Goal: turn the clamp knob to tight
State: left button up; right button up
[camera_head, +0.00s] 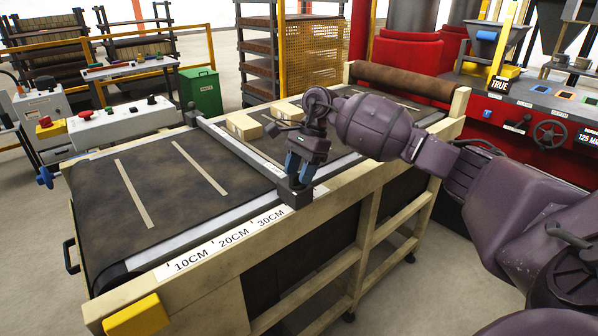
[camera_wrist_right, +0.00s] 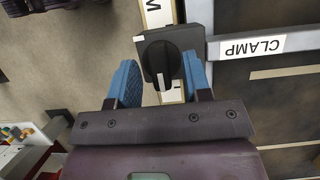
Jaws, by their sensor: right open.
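The clamp knob (camera_wrist_right: 160,60) is a round black dial on a dark square block (camera_wrist_right: 151,45), seen from above in the right wrist view. A pale line on the knob points down the picture, toward my gripper. My right gripper (camera_wrist_right: 160,82) is open and empty. Its blue fingers straddle the near side of the knob, with a wider gap at the left finger. A white CLAMP label (camera_wrist_right: 252,47) lies on the bar beside the block. In the head view my right gripper (camera_head: 301,168) points down over the clamp block (camera_head: 294,193), and the knob is hidden.
The clamp bar (camera_head: 237,147) crosses the dark belt (camera_head: 120,210) of a wooden-framed conveyor with a centimetre scale (camera_head: 228,239). Pale bricks (camera_head: 243,126) lie behind the bar. A red machine (camera_head: 535,120) stands at right, and a control box (camera_head: 125,122) at left.

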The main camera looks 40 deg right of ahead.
jog(key=shift+a+f, duration=0.15)
jog(key=shift+f, duration=0.05)
grip_shut()
